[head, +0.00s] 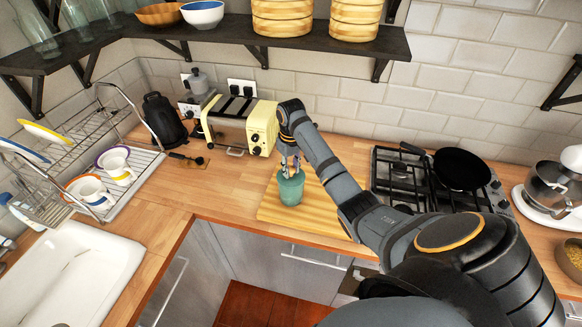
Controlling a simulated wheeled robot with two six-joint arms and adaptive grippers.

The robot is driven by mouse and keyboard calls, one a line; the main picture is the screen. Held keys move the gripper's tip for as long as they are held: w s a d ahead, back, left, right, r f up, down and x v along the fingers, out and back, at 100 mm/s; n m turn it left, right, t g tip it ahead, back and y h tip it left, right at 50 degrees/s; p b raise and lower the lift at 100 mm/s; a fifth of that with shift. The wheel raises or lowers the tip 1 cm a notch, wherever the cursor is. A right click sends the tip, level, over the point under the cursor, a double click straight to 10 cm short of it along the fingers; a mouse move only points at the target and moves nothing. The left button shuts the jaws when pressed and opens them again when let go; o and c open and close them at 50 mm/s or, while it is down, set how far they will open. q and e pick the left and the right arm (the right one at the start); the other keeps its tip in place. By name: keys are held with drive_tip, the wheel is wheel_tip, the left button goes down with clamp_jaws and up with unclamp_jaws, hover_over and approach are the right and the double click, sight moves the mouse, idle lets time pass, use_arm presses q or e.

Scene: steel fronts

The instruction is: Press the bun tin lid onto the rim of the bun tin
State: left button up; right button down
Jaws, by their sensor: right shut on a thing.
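The bun tin (291,193) is a small green round vessel standing upright on a wooden board on the counter. My right gripper (290,172) points down directly over it, with its fingertips at the top of the tin. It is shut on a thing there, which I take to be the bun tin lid. The lid is small and mostly hidden by the fingers, and I cannot tell whether it touches the rim all round. My left gripper is not in view.
The wooden board (325,222) has bare room around the tin. A cream toaster (233,125) stands behind to the left, with a dark kettle (163,121) beyond. A gas hob (397,172) with a black pan (461,167) is at right. The dish rack (132,157) and sink (68,272) are left.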

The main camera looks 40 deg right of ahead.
drive_tip(key=shift+f, duration=0.2)
drive_tip(key=c, duration=1)
unclamp_jaws()
